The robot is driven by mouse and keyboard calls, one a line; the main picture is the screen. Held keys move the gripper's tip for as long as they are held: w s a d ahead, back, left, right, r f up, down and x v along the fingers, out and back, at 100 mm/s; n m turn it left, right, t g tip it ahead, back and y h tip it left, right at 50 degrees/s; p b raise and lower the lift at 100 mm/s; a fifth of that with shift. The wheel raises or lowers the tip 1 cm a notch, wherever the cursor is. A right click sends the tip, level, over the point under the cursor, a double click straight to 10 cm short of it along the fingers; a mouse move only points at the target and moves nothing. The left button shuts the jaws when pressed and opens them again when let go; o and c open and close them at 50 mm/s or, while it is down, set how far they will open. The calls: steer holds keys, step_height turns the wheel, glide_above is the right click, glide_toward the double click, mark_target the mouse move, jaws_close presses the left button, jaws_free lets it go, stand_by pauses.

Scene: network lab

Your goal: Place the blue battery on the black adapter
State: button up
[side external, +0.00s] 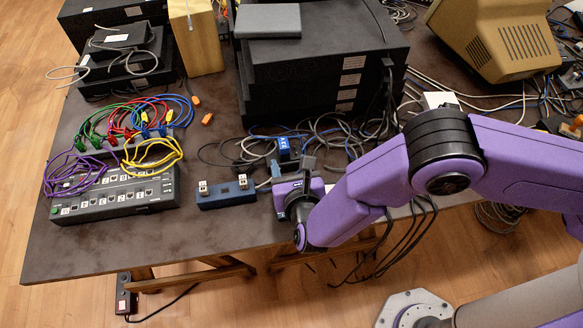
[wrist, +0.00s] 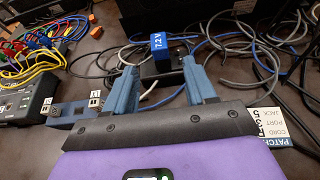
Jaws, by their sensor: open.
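The blue battery (wrist: 159,42), marked 7.2 V, stands upright in the wrist view just beyond my fingertips. It also shows in the side view (side external: 284,144). The black adapter (wrist: 160,70) is a low dark box below it in the wrist view. The battery appears to rest on or against the adapter's far part; I cannot tell exactly how it is seated. My gripper (wrist: 159,65) is open, its two blue fingers on either side of the adapter with nothing gripped between them. In the side view my gripper (side external: 291,167) is low over the table and largely hides the adapter.
A blue tester bar (side external: 226,193) with white jacks lies left of my gripper. A black switch (side external: 116,197) with coloured cables is farther left. Black stacked units (side external: 318,75) stand behind. Loose cables (side external: 345,133) lie around the battery. The front-left table edge is clear.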

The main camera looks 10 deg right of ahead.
steer(key=shift+s+r, duration=0.2)
steer(key=shift+s, duration=0.35)
steer(key=d+r+m+g+h, duration=0.25)
steer(key=d+r+m, duration=0.4)
steer(key=d, duration=0.35)
steer(key=d+r+m+g+h, duration=0.25)
steer(key=d+r+m, duration=0.25)
steer(key=d+r, duration=0.45)
steer(key=s+d+r+m+g+y, duration=0.2)
steer(key=s+d+m+g, duration=0.2)
steer(key=s+d, duration=0.6)
steer(key=s+d+r+m+g+y, duration=0.3)
steer(key=s+d+m, duration=0.5)
steer(key=s+d, duration=0.3)
steer(key=shift+s+d+g, duration=0.15)
steer(key=shift+s+g, duration=0.1)
steer(key=shift+g, duration=0.45)
